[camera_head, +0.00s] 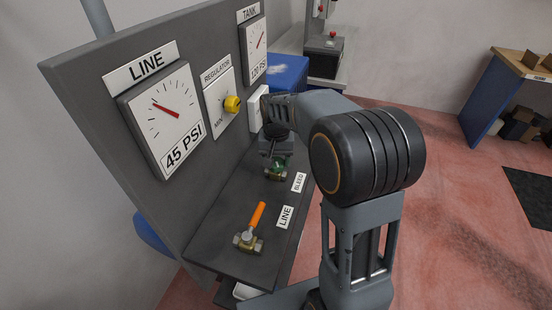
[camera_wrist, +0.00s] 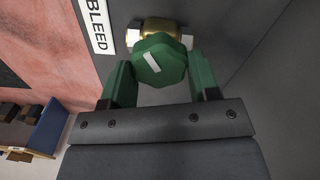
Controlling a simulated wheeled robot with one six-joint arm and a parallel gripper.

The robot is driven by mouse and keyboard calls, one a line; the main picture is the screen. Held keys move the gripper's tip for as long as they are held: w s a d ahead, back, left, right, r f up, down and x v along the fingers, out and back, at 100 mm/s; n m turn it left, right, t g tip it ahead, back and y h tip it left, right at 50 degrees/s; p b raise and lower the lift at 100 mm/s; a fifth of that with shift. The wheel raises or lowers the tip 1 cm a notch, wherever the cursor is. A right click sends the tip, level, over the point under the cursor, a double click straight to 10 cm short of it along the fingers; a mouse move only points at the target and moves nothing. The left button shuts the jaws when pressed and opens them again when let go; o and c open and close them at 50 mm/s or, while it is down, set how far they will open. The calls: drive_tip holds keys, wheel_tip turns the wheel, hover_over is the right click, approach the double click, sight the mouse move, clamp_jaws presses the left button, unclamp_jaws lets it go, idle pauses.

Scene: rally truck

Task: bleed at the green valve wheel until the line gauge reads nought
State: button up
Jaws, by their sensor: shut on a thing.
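The green valve wheel (camera_wrist: 160,60) sits on a brass fitting (camera_wrist: 160,27) beside the BLEED label (camera_wrist: 99,28) in the wrist view. My gripper (camera_wrist: 162,80) is shut on the wheel, with a green finger on either side of it. A pale mark on the wheel's face lies at a slant. In the head view the wheel (camera_head: 279,163) is partly hidden by my gripper (camera_head: 277,154). The line gauge (camera_head: 164,117) has a red needle pointing up and left, and its plate reads 45 PSI.
The regulator's yellow knob (camera_head: 232,104) and the tank gauge (camera_head: 256,47), marked 120 PSI, are on the upright panel. A blue bench (camera_head: 494,92) stands at right; open floor lies between.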

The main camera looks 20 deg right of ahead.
sight(276, 161)
drive_tip(key=shift+r+n, duration=0.1)
drive_tip(key=shift+n, duration=0.3)
drive_tip(key=o, duration=0.9)
wheel_tip(276, 161, up, 14)
drive_tip(key=shift+f, duration=0.15)
idle(0.4)
